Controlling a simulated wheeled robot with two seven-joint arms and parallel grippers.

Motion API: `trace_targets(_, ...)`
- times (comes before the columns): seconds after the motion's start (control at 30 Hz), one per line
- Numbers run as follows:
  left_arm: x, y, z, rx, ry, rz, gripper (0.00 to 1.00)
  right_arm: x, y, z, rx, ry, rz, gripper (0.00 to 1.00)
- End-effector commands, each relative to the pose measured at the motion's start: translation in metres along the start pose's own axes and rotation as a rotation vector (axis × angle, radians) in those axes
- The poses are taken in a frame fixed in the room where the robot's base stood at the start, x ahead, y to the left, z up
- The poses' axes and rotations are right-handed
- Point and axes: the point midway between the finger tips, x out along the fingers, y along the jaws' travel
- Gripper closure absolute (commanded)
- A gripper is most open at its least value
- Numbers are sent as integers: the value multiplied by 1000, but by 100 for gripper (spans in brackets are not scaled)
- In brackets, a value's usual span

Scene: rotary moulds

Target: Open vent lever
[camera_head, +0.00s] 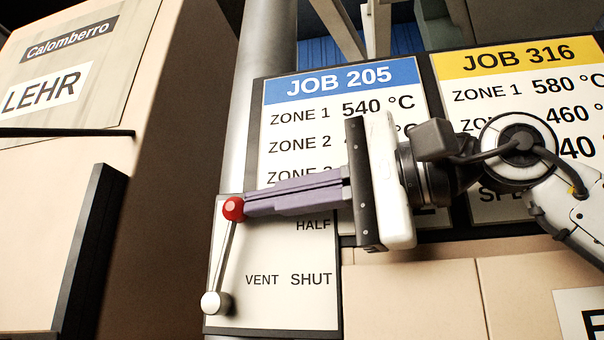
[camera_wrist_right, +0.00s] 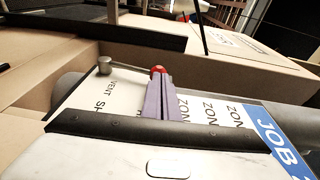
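The vent lever (camera_head: 225,255) is a thin metal rod with a red ball knob (camera_head: 233,208) on its upper end. It runs up from a round silver pivot (camera_head: 215,303) at the lower left of a white plate, leaning slightly right. The plate reads VENT SHUT at the right and HALF above that; any higher label is hidden. My right gripper (camera_head: 247,205) comes in from the right. Its purple fingers lie close together, with their tips against the knob. In the right wrist view, the knob (camera_wrist_right: 158,70) shows at the fingertips. My left gripper is out of view.
The JOB 205 board (camera_head: 340,77) stands behind my right gripper, and the JOB 316 board (camera_head: 520,58) is to its right. A grey vertical pipe (camera_head: 265,60) rises behind the plate. The beige LEHR cabinet (camera_head: 60,200) fills the left, with a black bar (camera_head: 90,250) on it.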

Motion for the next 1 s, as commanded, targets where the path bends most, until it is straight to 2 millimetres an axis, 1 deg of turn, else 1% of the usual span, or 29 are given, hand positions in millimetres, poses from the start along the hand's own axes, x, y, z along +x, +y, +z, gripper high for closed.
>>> trace_targets(0.03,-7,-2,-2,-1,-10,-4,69,7,-8,5,-2,-10,7,100)
trace_targets(0.1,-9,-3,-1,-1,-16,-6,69,14,-11,10,-3,-11,5,100)
trace_targets(0.2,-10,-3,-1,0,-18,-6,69,19,-11,11,-1,-9,4,100)
trace_targets(0.53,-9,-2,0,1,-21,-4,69,19,-9,10,-1,-3,2,100)
trace_targets(0.63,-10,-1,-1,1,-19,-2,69,16,-10,9,-1,-4,2,100)
trace_targets(0.77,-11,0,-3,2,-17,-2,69,2,-14,8,0,-7,-1,100)
trace_targets(0.87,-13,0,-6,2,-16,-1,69,-16,-18,7,-1,-10,-3,100)
trace_targets(1.0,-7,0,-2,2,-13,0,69,-49,-21,7,-2,-11,-4,100)
